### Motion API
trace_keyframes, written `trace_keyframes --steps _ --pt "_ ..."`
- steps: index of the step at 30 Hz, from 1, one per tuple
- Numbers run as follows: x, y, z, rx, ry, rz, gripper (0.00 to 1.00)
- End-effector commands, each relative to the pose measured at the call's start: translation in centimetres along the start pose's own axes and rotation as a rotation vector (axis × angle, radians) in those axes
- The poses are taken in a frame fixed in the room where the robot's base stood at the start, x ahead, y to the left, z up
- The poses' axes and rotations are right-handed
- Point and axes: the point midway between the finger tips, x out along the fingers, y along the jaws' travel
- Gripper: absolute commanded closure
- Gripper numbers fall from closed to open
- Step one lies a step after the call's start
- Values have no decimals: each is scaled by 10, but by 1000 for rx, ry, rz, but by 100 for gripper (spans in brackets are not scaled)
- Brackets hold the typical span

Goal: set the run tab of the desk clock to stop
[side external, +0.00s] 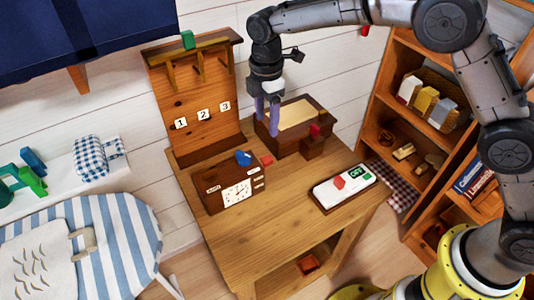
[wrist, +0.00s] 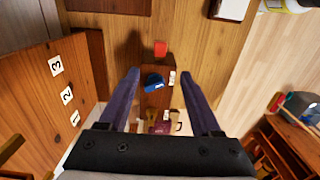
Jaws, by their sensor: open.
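The desk clock (side external: 213,200) is a brown wooden box on the left part of the desk, with a white dial (side external: 237,193) and small white labels on its front. A blue piece (side external: 243,158) sits on its top, and a red piece (side external: 267,160) is at its right end. In the wrist view the blue piece (wrist: 153,82) lies between my fingers and the red piece (wrist: 160,48) just beyond them. Label text is too small to read, so I cannot tell which piece is the run tab. My gripper (side external: 267,117) is open and empty, above and behind the clock, pointing down.
A wooden panel (side external: 172,92) numbered 1, 2, 3 stands behind the clock. A brown box (side external: 292,140) with a pale top stands at the desk's back. A white panel (side external: 325,194) with red and green parts lies at right. The desk front (side external: 245,245) is clear.

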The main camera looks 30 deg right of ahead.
Motion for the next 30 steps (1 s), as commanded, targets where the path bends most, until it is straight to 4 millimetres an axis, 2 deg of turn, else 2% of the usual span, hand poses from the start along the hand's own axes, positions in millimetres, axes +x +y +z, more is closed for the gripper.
trace_keyframes --steps 12,18,24,30 --pt "78 -2 2 2 -2 -6 35" --pt "110 -1 1 2 -1 -3 35" --pt "126 0 1 2 0 -1 35" --pt "130 -1 1 2 0 -1 35"
